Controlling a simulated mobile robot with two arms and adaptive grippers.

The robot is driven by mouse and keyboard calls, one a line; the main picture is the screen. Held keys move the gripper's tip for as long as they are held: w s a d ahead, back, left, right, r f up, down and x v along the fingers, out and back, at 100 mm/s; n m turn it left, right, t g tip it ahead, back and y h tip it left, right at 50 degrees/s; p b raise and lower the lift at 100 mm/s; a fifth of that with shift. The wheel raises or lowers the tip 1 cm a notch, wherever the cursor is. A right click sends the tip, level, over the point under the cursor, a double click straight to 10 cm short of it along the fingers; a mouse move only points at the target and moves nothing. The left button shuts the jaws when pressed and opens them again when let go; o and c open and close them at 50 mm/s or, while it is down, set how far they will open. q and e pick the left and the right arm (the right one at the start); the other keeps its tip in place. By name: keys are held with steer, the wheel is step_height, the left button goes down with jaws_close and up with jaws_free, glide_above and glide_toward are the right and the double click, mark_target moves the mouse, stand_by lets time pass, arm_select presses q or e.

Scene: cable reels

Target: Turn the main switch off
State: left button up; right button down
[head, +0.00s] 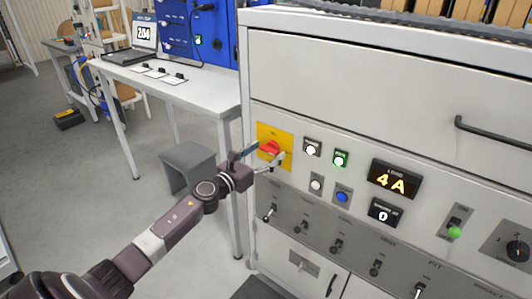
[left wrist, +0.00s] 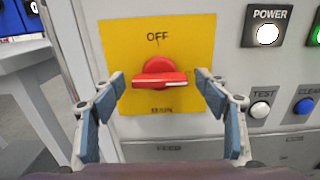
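The main switch is a red rotary handle (left wrist: 160,76) on a yellow plate (left wrist: 197,33) marked OFF at the top and apparently MAIN below. Its bar lies level, with a white mark at the right end. In the head view the red handle (head: 270,147) is on the left part of the grey cabinet's front. My left gripper (left wrist: 161,90) is open, with one finger on each side of the handle and visible gaps. In the head view the left gripper (head: 262,160) is in front of the yellow plate. My right gripper is not in view.
A lit white POWER lamp (left wrist: 267,34), a green lamp (head: 340,159), a white TEST button (head: 316,184) and a blue button (head: 342,196) are right of the switch. Several toggle levers (head: 299,229) are below. A display (head: 394,180) reads 4A. A table (head: 200,91) stands left.

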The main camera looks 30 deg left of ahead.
arm_select(q)
steer(key=c, duration=1.1)
steer(key=n, duration=0.4)
steer(key=shift+n, duration=0.4)
steer(key=n+p, duration=0.1)
steer(key=n, duration=0.3)
steer(key=shift+n, duration=0.3)
steer(key=n+p, duration=0.1)
steer(key=n, duration=0.3)
steer(key=shift+n+p, duration=0.6)
steer(key=shift+n, duration=1.7)
